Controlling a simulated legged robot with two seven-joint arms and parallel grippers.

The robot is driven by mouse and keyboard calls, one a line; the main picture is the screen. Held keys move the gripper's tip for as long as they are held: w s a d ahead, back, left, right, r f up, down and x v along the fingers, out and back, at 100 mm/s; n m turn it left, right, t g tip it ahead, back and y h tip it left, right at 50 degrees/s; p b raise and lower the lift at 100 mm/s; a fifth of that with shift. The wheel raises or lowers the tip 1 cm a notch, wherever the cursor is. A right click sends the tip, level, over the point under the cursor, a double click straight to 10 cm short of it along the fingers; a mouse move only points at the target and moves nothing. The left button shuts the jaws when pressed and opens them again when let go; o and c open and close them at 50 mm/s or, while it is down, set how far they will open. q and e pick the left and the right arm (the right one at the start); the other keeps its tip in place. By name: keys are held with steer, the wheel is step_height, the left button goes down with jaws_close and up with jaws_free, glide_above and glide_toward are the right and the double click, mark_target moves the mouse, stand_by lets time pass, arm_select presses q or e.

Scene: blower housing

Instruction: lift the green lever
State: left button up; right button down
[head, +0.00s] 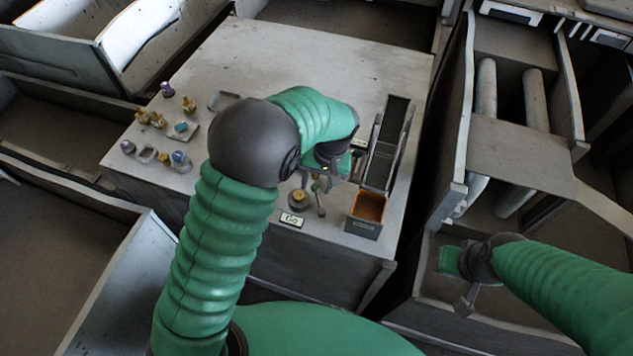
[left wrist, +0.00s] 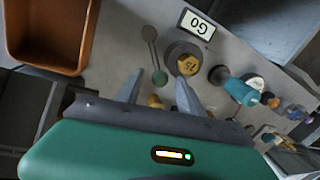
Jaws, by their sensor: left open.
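The green lever (left wrist: 153,52) shows in the left wrist view as a thin grey stem with a small green knob, running from a round grey foot near the Go label. In the head view its foot and stem (head: 320,205) show just below my left gripper (head: 322,182). My left gripper (left wrist: 160,76) is open. In the left wrist view the green knob lies between its two fingertips; I cannot tell whether they touch it or are still above it. My right gripper (head: 467,297) is low at the right, away from the panel, and its jaws are unclear.
A round dial (left wrist: 187,64) stands close beside the lever, with the Go label (left wrist: 197,24) near it. An orange-lined bin (head: 367,207) is right of the lever. A teal-handled control (left wrist: 236,88) and several small knobs lie farther off. The middle tabletop (head: 290,60) is clear.

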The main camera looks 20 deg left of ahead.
arm_select(q)
steer(key=shift+f, duration=0.3)
steer(key=shift+c, duration=0.3)
jaws_close()
stand_by(0.9)
